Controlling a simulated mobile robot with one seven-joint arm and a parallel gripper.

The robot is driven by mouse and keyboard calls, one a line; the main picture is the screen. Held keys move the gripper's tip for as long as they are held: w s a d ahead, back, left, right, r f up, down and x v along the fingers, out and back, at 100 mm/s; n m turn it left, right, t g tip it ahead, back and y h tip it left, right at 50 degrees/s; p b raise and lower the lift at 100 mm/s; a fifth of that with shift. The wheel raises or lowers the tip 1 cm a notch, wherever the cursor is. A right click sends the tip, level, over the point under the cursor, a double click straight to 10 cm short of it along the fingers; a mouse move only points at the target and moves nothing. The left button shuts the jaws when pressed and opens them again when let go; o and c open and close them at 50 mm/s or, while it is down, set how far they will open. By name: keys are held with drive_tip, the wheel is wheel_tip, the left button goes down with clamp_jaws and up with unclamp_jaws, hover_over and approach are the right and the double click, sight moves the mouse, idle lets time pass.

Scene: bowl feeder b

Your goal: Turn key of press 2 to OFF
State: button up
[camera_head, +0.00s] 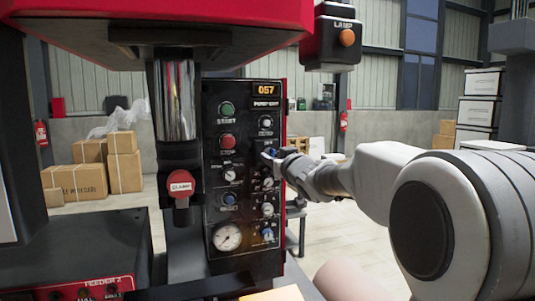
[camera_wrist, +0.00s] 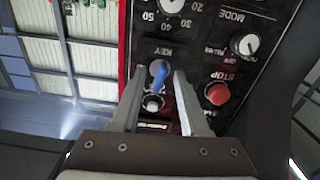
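The key (camera_wrist: 160,82) has a blue grip and sits under the label KEY on the dark control panel (camera_head: 213,185). In the wrist view it lies between the two fingers of my gripper (camera_wrist: 161,74). The fingers are apart, with a gap on each side of the key, so my gripper is open around it. In the head view my gripper (camera_head: 272,157) reaches the right side of the panel from the right and hides the key there. I cannot read the key's setting.
A red stop button (camera_wrist: 217,94), a mode knob (camera_wrist: 246,44) and another knob (camera_wrist: 152,104) sit close to the fingers. A lamp box (camera_head: 334,38) hangs above. Cardboard boxes (camera_head: 100,165) stand behind.

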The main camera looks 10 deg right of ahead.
drive_tip(key=s+d, duration=0.1)
drive_tip(key=s, duration=0.6)
drive_tip(key=shift+d+p, duration=0.2)
drive_tip(key=shift+p, duration=0.15)
drive_tip(key=s+d+f+m+g+h+p, duration=0.2)
drive_tip(key=s+g+h, duration=0.1)
drive_tip(key=s, duration=0.5)
drive_tip(key=s+d+f+m+g+h+p, duration=0.1)
drive_tip(key=s+d+f+g+h+p, duration=0.1)
drive_tip(key=s, duration=0.6)
drive_tip(key=s+a+f+g+p, duration=0.1)
drive_tip(key=s+a+f+g, duration=0.1)
drive_tip(key=s, duration=0.8)
drive_tip(key=s+a+f+g+y+p, duration=0.1)
drive_tip(key=s+f+g, duration=0.4)
drive_tip(key=s, duration=0.5)
drive_tip(key=shift+s+a+f+y+p, duration=0.25)
drive_tip(key=shift+a+f+p, duration=0.3)
drive_tip(key=shift+f, duration=0.35)
